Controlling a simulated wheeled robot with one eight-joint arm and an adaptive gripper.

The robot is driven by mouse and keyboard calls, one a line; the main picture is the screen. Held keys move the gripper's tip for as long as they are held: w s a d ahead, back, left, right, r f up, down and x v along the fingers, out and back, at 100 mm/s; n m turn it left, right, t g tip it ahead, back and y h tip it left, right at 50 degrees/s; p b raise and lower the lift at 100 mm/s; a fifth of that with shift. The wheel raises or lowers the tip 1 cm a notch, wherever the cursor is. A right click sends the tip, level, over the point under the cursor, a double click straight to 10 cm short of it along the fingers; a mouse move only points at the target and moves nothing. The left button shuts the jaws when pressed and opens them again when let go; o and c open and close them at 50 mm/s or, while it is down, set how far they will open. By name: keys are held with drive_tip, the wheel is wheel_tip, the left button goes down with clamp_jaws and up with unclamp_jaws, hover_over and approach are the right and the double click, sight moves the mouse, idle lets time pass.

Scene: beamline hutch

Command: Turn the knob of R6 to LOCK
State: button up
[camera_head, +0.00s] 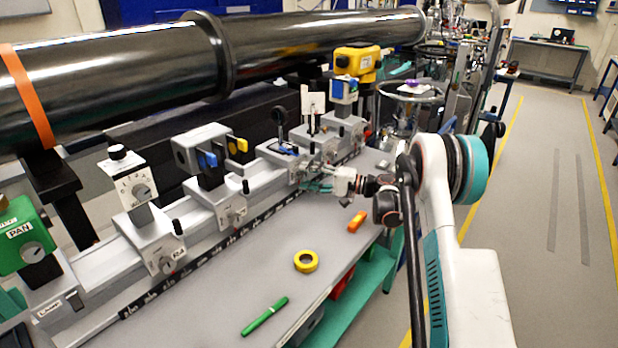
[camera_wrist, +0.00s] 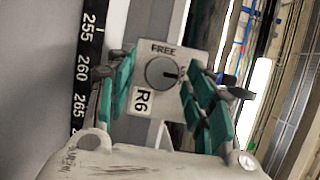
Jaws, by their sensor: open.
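The R6 knob (camera_wrist: 156,71) is a round grey dial on a light plate (camera_wrist: 188,55) in the wrist view. "FREE" is printed above it, and the R6 label (camera_wrist: 142,101) is at its lower left. A dark pointer mark on the knob points right. The print at the plate's right is mostly hidden by a finger, so I cannot read it. My gripper (camera_wrist: 162,72) is open, its green-padded fingers on either side of the knob, with gaps visible. In the head view my gripper (camera_head: 318,184) is at the rail's far part, largely covering the R6 plate.
Other carriages with knobs (camera_head: 166,265) (camera_head: 238,215) stand along the rail to the left. A yellow tape roll (camera_head: 306,261), a green pen (camera_head: 264,316) and an orange object (camera_head: 357,221) lie on the bench. A scale strip (camera_wrist: 87,70) runs left of the R6 plate.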

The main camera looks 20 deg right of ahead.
drive_tip(key=v, duration=1.2)
drive_tip(key=shift+w, duration=0.1)
drive_tip(key=s+a+r+g+h, duration=0.2)
drive_tip(key=s+a+r+h, duration=0.1)
drive_tip(key=a+r, duration=0.6)
drive_tip(key=s+a+r+n+g+h, duration=0.15)
drive_tip(key=s+a+r+h, duration=0.3)
drive_tip(key=s+a, duration=0.45)
drive_tip(key=s+n+h, duration=0.4)
drive_tip(key=s+h, duration=0.1)
drive_tip(key=s, duration=1.3)
drive_tip(key=s+d+f+t+h, duration=0.1)
drive_tip(key=s+d+f+h, duration=0.1)
drive_tip(key=s, duration=0.9)
drive_tip(key=shift+d+f+n+h, duration=0.4)
drive_tip(key=shift+d+f, duration=0.45)
drive_tip(key=shift+d, duration=0.4)
drive_tip(key=shift+s, duration=0.1)
